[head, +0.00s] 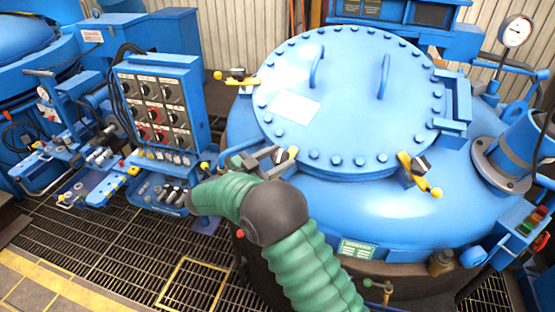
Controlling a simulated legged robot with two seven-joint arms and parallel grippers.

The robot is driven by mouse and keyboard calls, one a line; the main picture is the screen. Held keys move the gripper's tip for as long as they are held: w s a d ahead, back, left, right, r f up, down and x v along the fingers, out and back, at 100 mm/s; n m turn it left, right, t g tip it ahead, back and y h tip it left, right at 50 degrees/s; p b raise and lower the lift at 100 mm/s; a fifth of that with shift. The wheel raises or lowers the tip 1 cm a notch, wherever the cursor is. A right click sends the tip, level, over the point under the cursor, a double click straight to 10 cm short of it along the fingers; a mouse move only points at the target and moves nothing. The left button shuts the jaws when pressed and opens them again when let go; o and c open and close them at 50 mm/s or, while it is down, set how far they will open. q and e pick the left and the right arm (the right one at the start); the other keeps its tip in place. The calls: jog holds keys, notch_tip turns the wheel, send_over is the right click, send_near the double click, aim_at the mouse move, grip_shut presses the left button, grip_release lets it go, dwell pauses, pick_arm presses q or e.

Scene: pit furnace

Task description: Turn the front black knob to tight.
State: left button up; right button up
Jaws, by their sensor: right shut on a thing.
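The blue furnace lid (350,95) is round, bolted and shut. Knob clamps with yellow-tipped handles sit around its rim. The front clamp's yellow tip (293,152) shows at the lid's near left edge. My right gripper (272,157), grey, is at this clamp, partly behind my green arm, and is shut on the front black knob. The knob is mostly hidden by the fingers, so how it is turned cannot be told. Other black knobs are at the back left (238,73) and right (421,165) of the lid. My left gripper is not in view.
A blue control panel (160,105) with black and red switches stands left of the furnace. A blue angled pipe (522,142) and a gauge (515,30) are at the right. Two handles (384,77) rise from the lid. The grated floor (120,245) is clear at lower left.

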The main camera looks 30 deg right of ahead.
jog(key=shift+w+f+m+g+y+p, duration=0.1)
jog(key=shift+m+g+y+p, duration=0.2)
jog(key=shift+m+g, duration=1.1)
jog(key=shift+f+m+g+y+p, duration=0.1)
jog(key=shift+m+g+y, duration=0.3)
jog(key=shift+m+g, duration=1)
jog(key=shift+d+g, duration=0.1)
jog(key=shift+g, duration=0.3)
jog(key=o, duration=1.4)
jog(key=shift+w+d, duration=0.1)
jog(key=shift+d, duration=0.25)
